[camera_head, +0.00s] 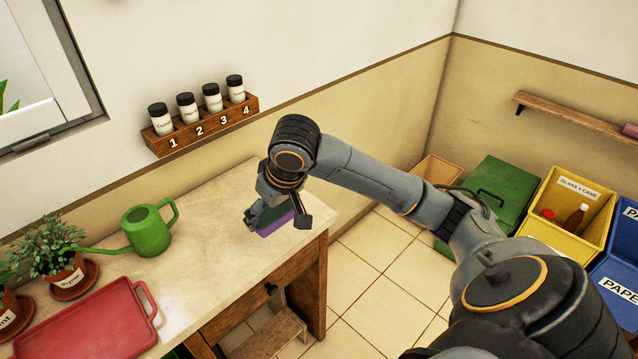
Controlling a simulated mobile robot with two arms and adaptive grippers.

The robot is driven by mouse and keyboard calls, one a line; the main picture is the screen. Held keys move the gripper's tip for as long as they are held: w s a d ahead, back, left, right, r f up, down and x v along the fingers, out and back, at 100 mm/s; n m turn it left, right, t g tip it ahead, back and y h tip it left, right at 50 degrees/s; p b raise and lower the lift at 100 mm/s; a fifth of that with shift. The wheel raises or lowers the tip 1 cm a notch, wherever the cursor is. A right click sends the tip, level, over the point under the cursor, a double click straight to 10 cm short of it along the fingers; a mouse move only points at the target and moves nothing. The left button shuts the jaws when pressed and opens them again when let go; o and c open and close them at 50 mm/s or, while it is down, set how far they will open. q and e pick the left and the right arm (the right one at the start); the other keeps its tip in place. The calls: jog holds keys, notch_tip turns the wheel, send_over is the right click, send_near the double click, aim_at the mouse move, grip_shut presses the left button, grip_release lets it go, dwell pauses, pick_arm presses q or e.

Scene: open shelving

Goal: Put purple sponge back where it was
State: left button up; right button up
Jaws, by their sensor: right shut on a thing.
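The purple sponge (276,227) shows a purple face with a dark green layer above it. It is at the right end of the pale countertop (215,240). My right gripper (278,213) reaches down over it from above and is shut on it, with a finger on either side. The gripper and wrist hide part of the sponge. I cannot tell whether its underside touches the countertop. My left gripper is not in view.
A green watering can (147,232), potted herbs (60,262) and a red tray (95,325) stand on the counter's left. A spice rack (203,126) hangs on the wall behind. Yellow (566,215) and blue bins (612,280) stand at right. The counter's middle is clear.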

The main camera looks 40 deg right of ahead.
jog(key=d, duration=0.1)
jog(key=w+d, duration=0.1)
jog(key=d, duration=0.1)
jog(key=shift+w+d+f, duration=0.2)
jog(key=shift+f, duration=0.15)
jog(key=w+d+f+p, duration=0.1)
jog(key=w+d+f, duration=0.2)
jog(key=w+f, duration=0.1)
jog(key=w+d+f+p, duration=0.1)
jog(key=w+d+f, duration=0.2)
jog(key=w+d, duration=0.1)
jog(key=shift+d+f, duration=0.1)
jog(key=shift+f, duration=0.3)
jog(key=shift+w+d+f, duration=0.25)
jog(key=shift+f, duration=0.25)
notch_tip(320, 180, down, 3)
jog(key=shift+d+f+p, duration=0.1)
jog(key=shift+p, duration=0.25)
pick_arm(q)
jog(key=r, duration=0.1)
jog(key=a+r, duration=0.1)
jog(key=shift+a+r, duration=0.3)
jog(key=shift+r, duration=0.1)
pick_arm(e)
jog(key=shift+w, duration=0.1)
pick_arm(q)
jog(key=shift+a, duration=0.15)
pick_arm(e)
jog(key=shift+f, duration=0.2)
jog(key=o, duration=1)
